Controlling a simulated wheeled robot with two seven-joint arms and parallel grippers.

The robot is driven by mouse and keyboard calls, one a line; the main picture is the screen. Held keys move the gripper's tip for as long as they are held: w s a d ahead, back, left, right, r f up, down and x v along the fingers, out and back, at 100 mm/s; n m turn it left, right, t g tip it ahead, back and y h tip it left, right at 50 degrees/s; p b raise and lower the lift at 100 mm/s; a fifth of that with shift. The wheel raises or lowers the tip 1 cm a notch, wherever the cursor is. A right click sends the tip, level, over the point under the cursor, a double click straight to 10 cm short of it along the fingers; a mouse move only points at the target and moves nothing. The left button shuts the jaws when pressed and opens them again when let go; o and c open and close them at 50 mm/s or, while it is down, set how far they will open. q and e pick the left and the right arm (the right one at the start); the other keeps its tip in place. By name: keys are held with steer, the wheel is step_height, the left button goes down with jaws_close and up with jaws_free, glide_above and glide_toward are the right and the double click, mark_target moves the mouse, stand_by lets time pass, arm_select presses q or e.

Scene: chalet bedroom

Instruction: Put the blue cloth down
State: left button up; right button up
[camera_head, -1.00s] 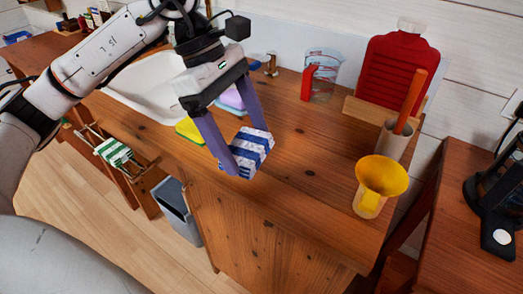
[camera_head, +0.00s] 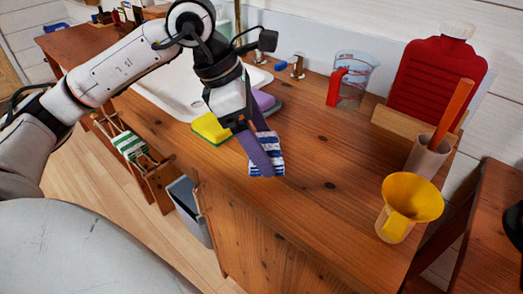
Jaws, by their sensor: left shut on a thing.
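The blue cloth (camera_head: 269,144), striped blue and white and folded small, is in my left gripper (camera_head: 264,168). The gripper points down, shut on the cloth, at the wooden counter's front part, right of the yellow sponge. One purple finger covers part of the cloth. I cannot tell whether the cloth touches the counter (camera_head: 310,190) or hangs just above it. My right gripper is not in view.
A yellow sponge (camera_head: 211,128), a purple item (camera_head: 263,101) and a white sink (camera_head: 180,92) are near the gripper. A measuring jug (camera_head: 352,80), red bottle (camera_head: 432,85), holder cup (camera_head: 427,158) and yellow funnel (camera_head: 412,199) stand right. The counter's middle is clear. A green-striped cloth (camera_head: 129,145) hangs left.

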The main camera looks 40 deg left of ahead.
arm_select(q)
step_height(320, 180, down, 2)
steer(key=shift+f, duration=0.2)
steer(key=shift+f+b, duration=0.2)
steer(key=shift+b, duration=0.15)
steer(key=o, duration=0.9)
steer(key=shift+r, duration=0.15)
